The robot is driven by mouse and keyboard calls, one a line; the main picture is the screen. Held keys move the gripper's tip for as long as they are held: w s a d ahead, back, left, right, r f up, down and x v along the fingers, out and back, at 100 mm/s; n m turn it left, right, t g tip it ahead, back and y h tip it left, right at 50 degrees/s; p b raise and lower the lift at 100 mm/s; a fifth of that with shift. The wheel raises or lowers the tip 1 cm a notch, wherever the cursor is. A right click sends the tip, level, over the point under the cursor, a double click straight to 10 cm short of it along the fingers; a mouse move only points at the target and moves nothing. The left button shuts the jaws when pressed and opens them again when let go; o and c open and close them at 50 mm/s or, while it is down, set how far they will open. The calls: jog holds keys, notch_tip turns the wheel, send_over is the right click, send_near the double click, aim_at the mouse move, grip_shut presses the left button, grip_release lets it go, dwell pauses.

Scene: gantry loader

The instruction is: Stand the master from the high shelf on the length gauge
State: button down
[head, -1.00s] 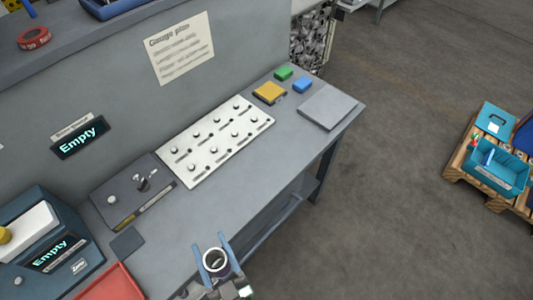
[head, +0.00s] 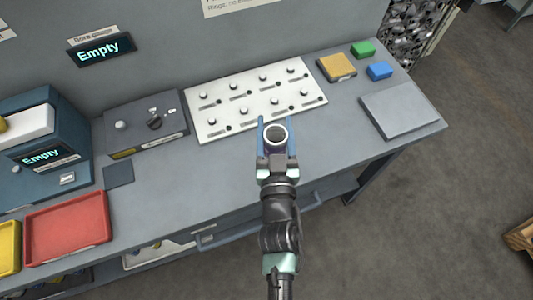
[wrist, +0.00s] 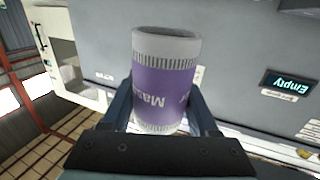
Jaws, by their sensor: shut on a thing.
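The master is a hollow cylinder with grey knurled ends and a purple band. In the head view the master (head: 275,147) shows its open end upward, above the front of the bench. In the wrist view the master (wrist: 165,85) stands between the fingers, its "Mas..." lettering upside down. My gripper (head: 273,125) is shut on it, one blue finger on each side. No label reading length gauge is legible. A dark grey gauge box (head: 145,140) with a small knob stands below a "Bore gauge" sign. A blue device (head: 75,165) with an "Empty" display is at the left.
A white board of pegs (head: 225,115) lies behind my gripper. A red tray (head: 66,228), a yellow tray (head: 8,248) and a dark pad (head: 118,174) are at the left. Yellow, green and blue blocks and a grey plate (head: 402,110) are at the right.

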notch_tip(320, 180, down, 8)
jog(key=shift+r+b, duration=0.15)
jog(key=shift+b, duration=0.95)
jog(key=shift+c, duration=0.8)
grip_release()
jog(key=shift+f, duration=0.25)
